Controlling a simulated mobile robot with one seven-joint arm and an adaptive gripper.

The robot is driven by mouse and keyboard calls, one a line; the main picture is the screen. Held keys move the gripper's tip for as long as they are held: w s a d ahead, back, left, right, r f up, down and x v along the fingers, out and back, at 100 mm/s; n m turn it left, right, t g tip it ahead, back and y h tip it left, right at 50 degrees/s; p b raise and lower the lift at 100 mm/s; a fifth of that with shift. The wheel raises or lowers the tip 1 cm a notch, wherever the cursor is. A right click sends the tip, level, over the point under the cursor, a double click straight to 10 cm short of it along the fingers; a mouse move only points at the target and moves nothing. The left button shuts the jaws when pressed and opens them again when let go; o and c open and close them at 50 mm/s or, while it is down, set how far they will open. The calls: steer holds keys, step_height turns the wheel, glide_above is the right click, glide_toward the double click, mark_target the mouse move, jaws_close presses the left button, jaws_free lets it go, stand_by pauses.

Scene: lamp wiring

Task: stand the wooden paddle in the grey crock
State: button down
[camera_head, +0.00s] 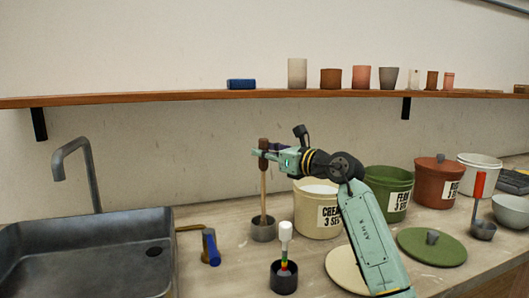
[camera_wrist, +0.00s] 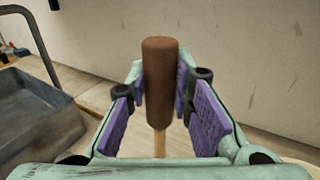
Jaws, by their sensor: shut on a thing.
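The wooden paddle (camera_head: 263,190) has a dark brown grip and a paler shaft, and it stands nearly upright. My gripper (camera_head: 265,155) is shut on its brown grip near the top. In the wrist view the grip (camera_wrist: 160,80) sits between the purple finger pads (camera_wrist: 160,95), with the pale shaft running down below it. In the head view the paddle's lower end meets the small grey crock (camera_head: 263,232) and looks to be inside its mouth. The bottom tip is hidden by the crock's wall.
A dark pot (camera_head: 284,280) with a white-topped tool stands in front. The cream bucket (camera_head: 318,222) is close on the right, with green (camera_head: 390,200) and red-brown (camera_head: 436,190) buckets beyond. A blue-ended tool (camera_head: 211,247) and the sink (camera_head: 95,255) are left.

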steer(key=shift+f, duration=0.25)
steer(key=c, duration=1.3)
jaws_free()
steer(key=shift+c, duration=0.2)
